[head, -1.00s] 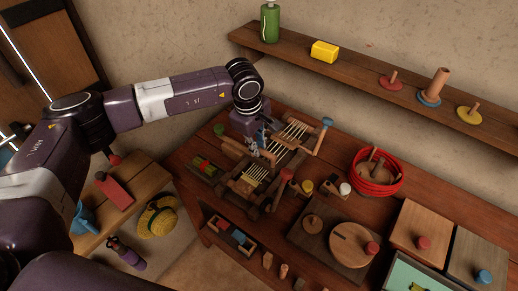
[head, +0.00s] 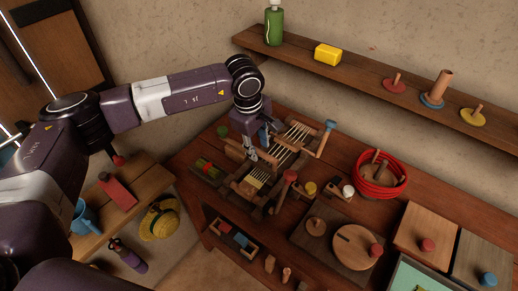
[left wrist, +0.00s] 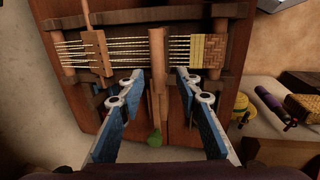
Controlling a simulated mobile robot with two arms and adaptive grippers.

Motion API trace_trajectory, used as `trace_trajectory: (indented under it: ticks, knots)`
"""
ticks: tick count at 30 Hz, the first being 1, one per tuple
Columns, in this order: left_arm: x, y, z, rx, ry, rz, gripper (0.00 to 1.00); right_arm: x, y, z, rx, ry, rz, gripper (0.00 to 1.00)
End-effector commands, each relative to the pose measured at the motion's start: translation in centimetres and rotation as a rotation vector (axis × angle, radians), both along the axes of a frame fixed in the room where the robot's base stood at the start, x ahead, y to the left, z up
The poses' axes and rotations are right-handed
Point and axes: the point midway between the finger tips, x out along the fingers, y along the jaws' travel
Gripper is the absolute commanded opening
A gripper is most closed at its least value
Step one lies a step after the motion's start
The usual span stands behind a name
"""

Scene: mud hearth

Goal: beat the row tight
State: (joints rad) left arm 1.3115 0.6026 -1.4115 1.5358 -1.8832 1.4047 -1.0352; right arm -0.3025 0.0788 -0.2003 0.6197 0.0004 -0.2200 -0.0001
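The small wooden loom (head: 300,158) stands on the table with pale warp threads stretched along it; it also shows in the left wrist view (left wrist: 68,62). A short yellow woven band (head: 254,182) is at its near end, at the right in the left wrist view (left wrist: 208,48). An upright wooden bar (left wrist: 158,48), apparently the beater, crosses the threads a little apart from the woven band. My left gripper (head: 249,155) is over the loom. Its blue fingers (left wrist: 161,76) are apart, one either side of the bar, with gaps visible. My right gripper is not in view.
A red-topped peg (head: 290,176) stands close beside the loom. Coloured sticks (head: 208,168) lie left of it. A red coil (head: 381,178) and lidded boxes (head: 425,236) stand to the right. A shelf (head: 390,82) runs along the wall behind.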

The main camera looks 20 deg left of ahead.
Motion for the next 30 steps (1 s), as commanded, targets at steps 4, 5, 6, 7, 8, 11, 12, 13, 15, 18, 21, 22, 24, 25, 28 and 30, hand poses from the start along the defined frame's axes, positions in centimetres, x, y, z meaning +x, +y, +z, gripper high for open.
trace_trajectory:
  ticks: [4, 5, 6, 7, 8, 11, 12, 13, 15, 18, 21, 22, 24, 25, 28, 30]
  knots:
    - [-0.5, 0.2, 3.3, -0.002, -0.005, 0.000, 0.32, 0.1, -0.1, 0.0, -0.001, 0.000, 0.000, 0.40]
    - [-0.6, 0.3, 3.9, -0.001, -0.005, -0.001, 0.32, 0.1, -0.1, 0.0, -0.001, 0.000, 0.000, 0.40]
    - [-0.8, 0.4, 4.8, -0.001, -0.004, -0.002, 0.32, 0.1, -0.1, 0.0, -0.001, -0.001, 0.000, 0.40]
    - [-0.9, 0.4, 5.4, 0.000, -0.003, -0.001, 0.32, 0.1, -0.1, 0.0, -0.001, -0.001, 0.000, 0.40]
    - [-1.0, 0.5, 6.0, -0.001, -0.005, -0.001, 0.32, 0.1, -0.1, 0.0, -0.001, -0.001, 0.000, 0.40]
    - [-1.4, 0.6, 7.7, -0.001, -0.003, -0.001, 0.32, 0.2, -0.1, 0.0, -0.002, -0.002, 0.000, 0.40]
    - [-1.5, 0.7, 8.3, 0.000, -0.002, -0.001, 0.32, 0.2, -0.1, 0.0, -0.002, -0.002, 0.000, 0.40]
    - [-1.6, 0.7, 8.7, -0.001, -0.002, 0.000, 0.32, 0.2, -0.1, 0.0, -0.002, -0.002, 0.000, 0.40]
    - [-1.7, 0.7, 9.4, -0.001, -0.001, 0.000, 0.32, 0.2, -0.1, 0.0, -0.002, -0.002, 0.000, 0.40]
    - [-1.9, 0.8, 10.0, 0.000, 0.000, 0.000, 0.32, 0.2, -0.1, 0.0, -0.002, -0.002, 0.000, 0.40]
    - [-1.9, 0.8, 10.1, 0.000, 0.000, 0.000, 0.32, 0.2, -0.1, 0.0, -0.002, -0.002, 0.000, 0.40]
    - [-1.9, 0.8, 10.1, -0.001, 0.000, 0.000, 0.32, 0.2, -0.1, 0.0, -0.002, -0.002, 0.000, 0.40]
    - [-1.9, 0.8, 10.1, -0.001, 0.000, 0.000, 0.32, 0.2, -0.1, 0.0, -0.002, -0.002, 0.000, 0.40]
    - [-1.9, 0.8, 10.1, -0.001, 0.000, 0.000, 0.32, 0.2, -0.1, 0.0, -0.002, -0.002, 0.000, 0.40]
    - [-1.9, 0.8, 10.1, -0.001, 0.000, 0.000, 0.32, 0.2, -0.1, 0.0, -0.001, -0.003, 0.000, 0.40]
    - [-1.9, 0.8, 10.1, -0.001, 0.000, 0.000, 0.32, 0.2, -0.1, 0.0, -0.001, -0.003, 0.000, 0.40]
